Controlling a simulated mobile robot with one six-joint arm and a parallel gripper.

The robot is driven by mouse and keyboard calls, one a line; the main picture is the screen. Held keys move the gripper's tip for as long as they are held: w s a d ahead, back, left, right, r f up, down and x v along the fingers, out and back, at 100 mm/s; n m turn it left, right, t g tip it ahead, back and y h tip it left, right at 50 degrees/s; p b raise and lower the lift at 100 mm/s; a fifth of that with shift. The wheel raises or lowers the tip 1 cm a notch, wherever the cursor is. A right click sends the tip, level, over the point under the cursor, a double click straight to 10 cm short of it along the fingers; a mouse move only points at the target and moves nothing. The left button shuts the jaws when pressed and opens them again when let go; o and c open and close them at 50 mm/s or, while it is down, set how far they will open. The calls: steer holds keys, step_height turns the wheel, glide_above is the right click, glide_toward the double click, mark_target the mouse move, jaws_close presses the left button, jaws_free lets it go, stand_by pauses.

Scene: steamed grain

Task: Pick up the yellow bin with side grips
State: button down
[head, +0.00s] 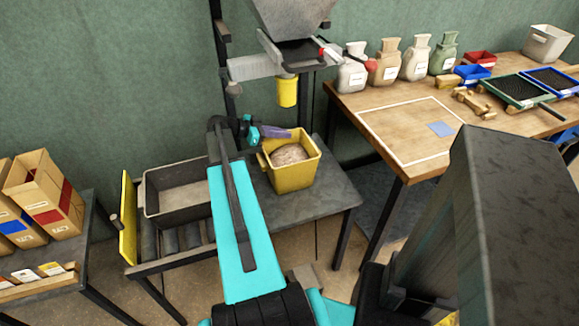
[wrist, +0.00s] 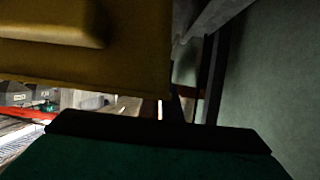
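The yellow bin (head: 293,178) stands upright on the dark table, with pale brown grain inside. A side grip sticks out at its left rim. My gripper (head: 262,134) is at the bin's back left edge, with a purple part by the rim. In the wrist view the bin's yellow wall (wrist: 120,62) fills the upper left, very close. A dark finger with a green face spans the bottom of that view. The bin and my arm hide much of the gripper, so I cannot tell whether the fingers are open or closed on the rim.
A grey tray (head: 158,212) sits on rollers left of my arm. A hopper (head: 290,18) with a yellow spout (head: 287,92) hangs above and behind the bin. A wooden table (head: 385,165) with sacks stands at the right. The dark table (head: 325,198) is bare right of the bin.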

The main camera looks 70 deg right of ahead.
stand_by(0.4)
steer(key=shift+r, duration=0.1)
steer(key=shift+r, duration=0.15)
steer(key=shift+r+b, duration=0.4)
steer(key=shift+r, duration=1.2)
steer(key=s+a+r+b, duration=0.1)
steer(key=s+a+b, duration=0.1)
steer(key=a, duration=1.3)
steer(key=shift+s+a+r, duration=0.25)
steer(key=shift+s+a, duration=0.1)
steer(key=shift+s, duration=0.2)
